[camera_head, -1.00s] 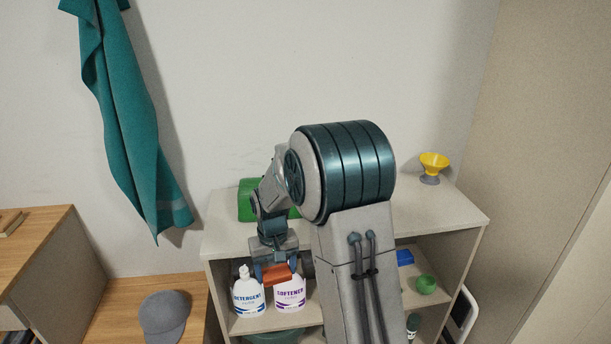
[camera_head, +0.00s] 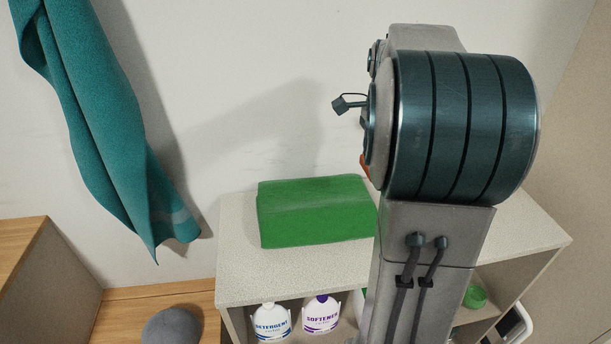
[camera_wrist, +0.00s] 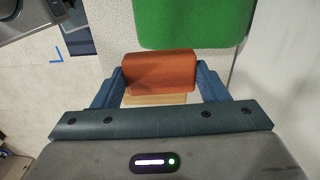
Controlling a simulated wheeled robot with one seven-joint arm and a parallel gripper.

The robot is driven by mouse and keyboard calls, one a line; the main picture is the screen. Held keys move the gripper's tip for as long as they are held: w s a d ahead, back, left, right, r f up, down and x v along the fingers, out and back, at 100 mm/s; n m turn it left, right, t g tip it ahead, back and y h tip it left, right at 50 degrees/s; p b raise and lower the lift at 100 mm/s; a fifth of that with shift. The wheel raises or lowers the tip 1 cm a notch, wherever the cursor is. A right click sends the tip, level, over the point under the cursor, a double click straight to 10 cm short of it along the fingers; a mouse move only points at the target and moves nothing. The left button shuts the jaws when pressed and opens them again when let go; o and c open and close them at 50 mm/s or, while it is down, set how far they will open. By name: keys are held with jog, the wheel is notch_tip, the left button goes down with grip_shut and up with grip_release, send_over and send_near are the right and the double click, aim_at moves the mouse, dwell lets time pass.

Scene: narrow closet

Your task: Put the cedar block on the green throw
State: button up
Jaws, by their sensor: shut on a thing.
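The cedar block, an orange-brown block (camera_wrist: 160,72), is between the two blue fingers of my gripper (camera_wrist: 161,78) in the wrist view. My gripper is shut on it. In the head view my arm hides the gripper and nearly all of the block; only a small orange sliver (camera_head: 364,168) shows at the arm's left edge. The green throw (camera_head: 315,210) lies folded on top of the pale shelf unit, its right end behind my arm. It also shows in the wrist view (camera_wrist: 190,22), just beyond the block. The block appears held above the unit's height, apart from the throw.
The pale unit top (camera_head: 245,278) is bare around the throw. Detergent (camera_head: 271,322) and softener (camera_head: 321,316) bottles stand on the shelf below, with a green ball (camera_head: 475,297) at right. A teal cloth (camera_head: 110,140) hangs at left above a grey cap (camera_head: 172,328).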

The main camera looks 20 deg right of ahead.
jog(key=shift+w+a+f, duration=0.1)
jog(key=shift+w+f, duration=0.15)
jog(key=shift+w, duration=0.35)
send_near(319, 210)
jog(key=s+d+r, duration=0.1)
jog(key=s+d, duration=0.1)
jog(key=d, duration=0.2)
jog(key=w+a+f, duration=0.1)
jog(key=w+a+f+p, duration=0.1)
jog(key=a, duration=0.1)
jog(key=shift+a+f, duration=0.1)
jog(key=shift+f, duration=0.25)
jog(key=shift+w+a+f+m, duration=0.1)
jog(key=shift+w+f+m, duration=0.05)
jog(key=shift+f+m, duration=0.15)
notch_tip(319, 210, down, 3)
jog(key=shift+f, duration=0.1)
jog(key=shift+a+f, duration=0.25)
jog(key=shift+f, duration=0.1)
